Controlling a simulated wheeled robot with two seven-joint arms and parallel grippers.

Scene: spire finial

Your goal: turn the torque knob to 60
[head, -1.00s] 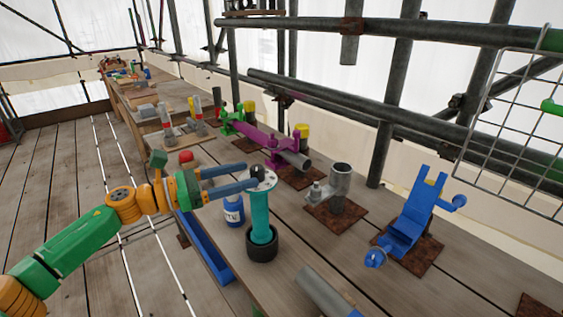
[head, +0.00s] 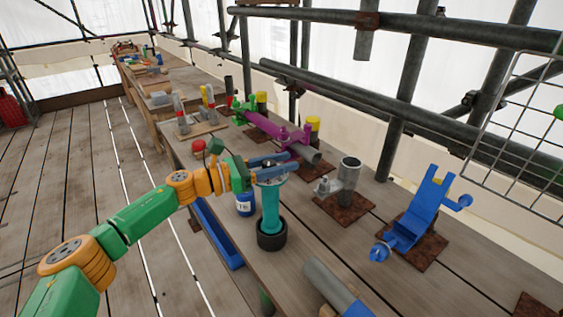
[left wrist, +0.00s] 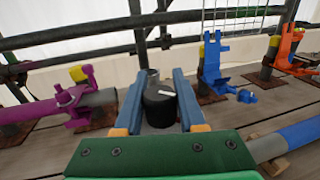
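The torque knob (left wrist: 160,103) is black with a white pointer mark on its top. It sits on the pale round head of a teal post (head: 271,207) that stands upright in a black cup-like base (head: 271,236). My left gripper (head: 281,165) is level at the post's head. In the left wrist view its two blue fingers (left wrist: 160,88) lie on either side of the knob and look apart, with little room beside it. Firm contact is not visible. The fingers partly hide the knob and dial in the head view. No dial numbers are readable. My right gripper is not in view.
A blue and white bottle (head: 245,204) stands just left of the post. A grey pipe fitting (head: 345,182), a blue clamp (head: 420,212) and a magenta clamp (head: 262,124) stand right and behind. A grey and blue tube (head: 335,288) lies in front. Scaffold pipes run behind the bench.

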